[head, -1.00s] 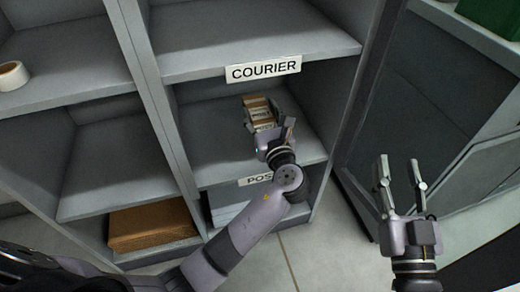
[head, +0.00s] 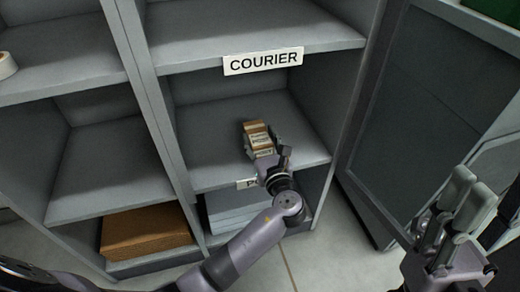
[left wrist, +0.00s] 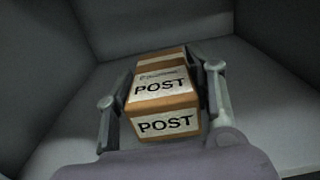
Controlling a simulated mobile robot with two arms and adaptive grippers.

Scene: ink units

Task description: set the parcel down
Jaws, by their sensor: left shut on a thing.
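The parcel (head: 259,139) is a small brown box with white labels; in the left wrist view it (left wrist: 163,105) reads POST on two faces. My left gripper (head: 266,155) is shut on it, with a finger on each side in the left wrist view (left wrist: 165,100). The parcel is inside the middle compartment, over the shelf (head: 215,165) whose front label (head: 247,184) is mostly hidden by my gripper. Whether its underside touches the shelf I cannot tell. My right gripper (head: 470,195) is open and empty at the lower right, seen partly from the side.
A COURIER sign (head: 263,60) is on the edge of the shelf above. A brown stack (head: 145,232) lies in the lower left compartment, and a tape roll (head: 6,65) is at far left. A grey cabinet (head: 425,100) stands right. The shelf around the parcel is clear.

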